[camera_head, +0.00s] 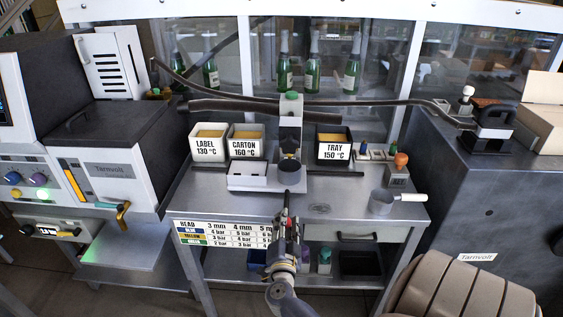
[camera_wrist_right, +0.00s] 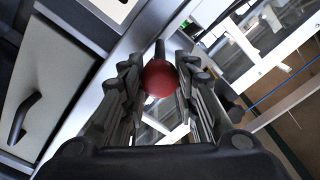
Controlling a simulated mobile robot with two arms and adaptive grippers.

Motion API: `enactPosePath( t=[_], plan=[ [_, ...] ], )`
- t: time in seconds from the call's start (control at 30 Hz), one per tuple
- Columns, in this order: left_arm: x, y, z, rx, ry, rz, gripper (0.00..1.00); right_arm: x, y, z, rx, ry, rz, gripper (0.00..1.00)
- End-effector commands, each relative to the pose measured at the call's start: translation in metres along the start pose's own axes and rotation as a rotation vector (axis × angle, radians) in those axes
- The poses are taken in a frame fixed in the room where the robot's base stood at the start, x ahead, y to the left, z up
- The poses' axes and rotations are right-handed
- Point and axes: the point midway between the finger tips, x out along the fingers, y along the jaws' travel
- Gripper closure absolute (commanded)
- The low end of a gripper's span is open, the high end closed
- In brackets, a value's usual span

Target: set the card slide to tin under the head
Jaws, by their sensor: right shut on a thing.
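In the head view, the press (camera_head: 291,125) stands at the middle of the metal bench, with a dark round head (camera_head: 290,167) low on its front. A pale block (camera_head: 247,178) lies just left of the head; I cannot tell whether it is the card slide, and no tin marking is readable. My right gripper (camera_head: 287,208) is at the bench's front edge, below the head. In the right wrist view, my right gripper (camera_wrist_right: 156,70) is shut on a red ball knob (camera_wrist_right: 160,79), with a dark rod beyond it. My left gripper is not in view.
Bins marked LABEL (camera_head: 208,154), CARTON (camera_head: 246,153) and TRAY (camera_head: 333,156) stand behind on the bench (camera_head: 215,195). A grey cup with a white handle (camera_head: 382,202) is at the right. A settings chart (camera_head: 222,233) hangs on the front. The bench's front left is clear.

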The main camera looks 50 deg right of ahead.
Motion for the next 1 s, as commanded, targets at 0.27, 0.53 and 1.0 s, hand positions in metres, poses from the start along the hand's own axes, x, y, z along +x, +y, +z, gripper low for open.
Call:
enactPosePath(
  t=[0.27,0.53,1.0],
  plan=[
    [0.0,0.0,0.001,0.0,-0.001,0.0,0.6,0.001,0.0,0.0,-0.001,0.001,0.001,0.58],
    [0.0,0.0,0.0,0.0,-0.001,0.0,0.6,0.0,0.0,0.0,-0.001,0.0,0.0,0.51],
    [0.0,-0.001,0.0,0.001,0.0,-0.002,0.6,-0.059,0.001,0.002,0.001,-0.004,0.004,0.51]
  ],
)
